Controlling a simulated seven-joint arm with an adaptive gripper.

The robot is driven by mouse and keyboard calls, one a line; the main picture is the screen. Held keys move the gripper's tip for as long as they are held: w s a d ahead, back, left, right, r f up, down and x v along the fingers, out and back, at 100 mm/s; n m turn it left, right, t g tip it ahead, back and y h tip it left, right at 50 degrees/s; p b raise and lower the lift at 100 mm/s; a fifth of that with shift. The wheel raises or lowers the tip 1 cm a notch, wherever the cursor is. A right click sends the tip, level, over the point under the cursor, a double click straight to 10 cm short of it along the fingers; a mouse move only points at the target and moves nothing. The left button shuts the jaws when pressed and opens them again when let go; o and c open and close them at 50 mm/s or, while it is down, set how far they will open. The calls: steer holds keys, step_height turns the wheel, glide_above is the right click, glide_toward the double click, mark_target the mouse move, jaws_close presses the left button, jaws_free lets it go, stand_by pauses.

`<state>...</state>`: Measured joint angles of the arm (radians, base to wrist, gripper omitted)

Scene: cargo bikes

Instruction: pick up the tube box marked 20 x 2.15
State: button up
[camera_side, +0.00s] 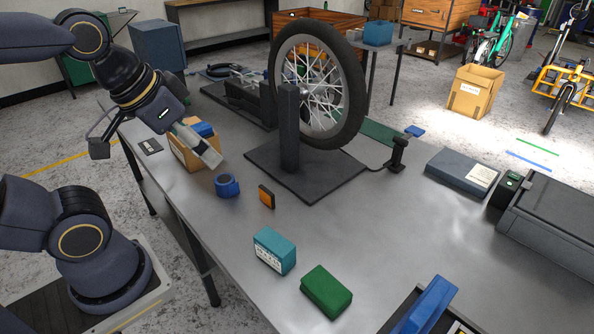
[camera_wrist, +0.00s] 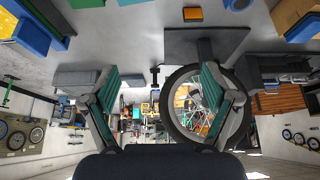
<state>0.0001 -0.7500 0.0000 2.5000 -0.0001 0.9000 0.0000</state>
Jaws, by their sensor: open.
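A teal box (camera_side: 274,252) with a white label stands on the grey bench in the side view; the print is too small to read. A green box (camera_side: 326,292) lies to its lower right, with no mark that I can read. In the wrist view the green box (camera_wrist: 87,3) is cut off at the top edge. My gripper (camera_side: 207,148) is beside the cardboard carton at the bench's left, away from both boxes. In the wrist view my gripper (camera_wrist: 161,76) has its fingers wide apart with nothing between them.
A wheel (camera_side: 355,100) stands in a truing stand on a dark base. The carton (camera_side: 179,152) holds something blue. A blue tape roll (camera_side: 227,187) and an orange block (camera_side: 267,197) lie nearby. A grey box (camera_side: 455,168) lies farther right.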

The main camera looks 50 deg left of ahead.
steer(key=shift+o, duration=1.2)
steer(key=n+g, duration=0.2)
steer(key=g, duration=0.3)
glide_above(274, 241)
step_height(274, 241, down, 11)
steer(key=shift+g, duration=0.3)
steer(key=f, duration=1.2)
steer(key=shift+w, duration=0.2)
steer(key=shift+m, duration=0.3)
steer(key=f, duration=0.5)
steer(key=shift+s+f, duration=0.2)
steer(key=shift+f, duration=0.2)
